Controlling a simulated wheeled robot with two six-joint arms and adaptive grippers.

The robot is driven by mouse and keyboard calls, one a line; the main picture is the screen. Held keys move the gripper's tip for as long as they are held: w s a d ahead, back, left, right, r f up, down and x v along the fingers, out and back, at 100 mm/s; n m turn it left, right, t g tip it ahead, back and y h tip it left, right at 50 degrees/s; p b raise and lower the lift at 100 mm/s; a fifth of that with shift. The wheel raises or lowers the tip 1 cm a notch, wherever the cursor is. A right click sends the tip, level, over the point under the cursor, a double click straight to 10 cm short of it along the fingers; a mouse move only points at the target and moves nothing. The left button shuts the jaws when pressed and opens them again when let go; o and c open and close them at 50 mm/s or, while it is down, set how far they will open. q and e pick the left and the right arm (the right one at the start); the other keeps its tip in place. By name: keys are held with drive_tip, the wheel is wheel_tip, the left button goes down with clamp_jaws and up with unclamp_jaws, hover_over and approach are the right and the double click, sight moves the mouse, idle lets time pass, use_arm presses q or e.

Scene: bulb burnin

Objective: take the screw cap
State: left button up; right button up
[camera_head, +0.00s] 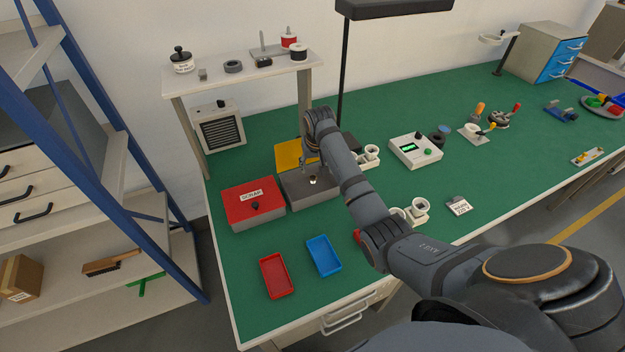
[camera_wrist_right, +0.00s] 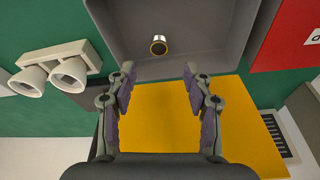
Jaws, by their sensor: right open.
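The screw cap (camera_wrist_right: 158,45), small, metallic and round with a dark centre, stands in a grey tray (camera_wrist_right: 205,60) in the right wrist view. In the head view the cap (camera_head: 313,182) is a small pale spot in the grey tray (camera_head: 300,201). My right gripper (camera_wrist_right: 159,72) is open, with nothing between its fingers. The cap shows just beyond the fingertips, roughly centred between them, and no finger touches it. In the head view the right gripper (camera_head: 311,164) is over the tray, partly hidden by its own arm. My left gripper is not in view.
A yellow panel (camera_head: 287,155) lies behind the tray. A red scrap box (camera_head: 253,207) stands close on its left. White twin cups (camera_head: 369,155) stand on its right. Red (camera_head: 276,277) and blue (camera_head: 323,256) trays lie in front.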

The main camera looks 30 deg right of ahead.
sight(313, 182)
drive_tip(key=shift+x, duration=1.15)
drive_tip(key=x, duration=0.5)
drive_tip(key=shift+s+f+p, duration=0.1)
drive_tip(key=shift+s+p, duration=0.1)
drive_tip(key=shift+p, duration=0.1)
drive_tip(key=c, duration=0.8)
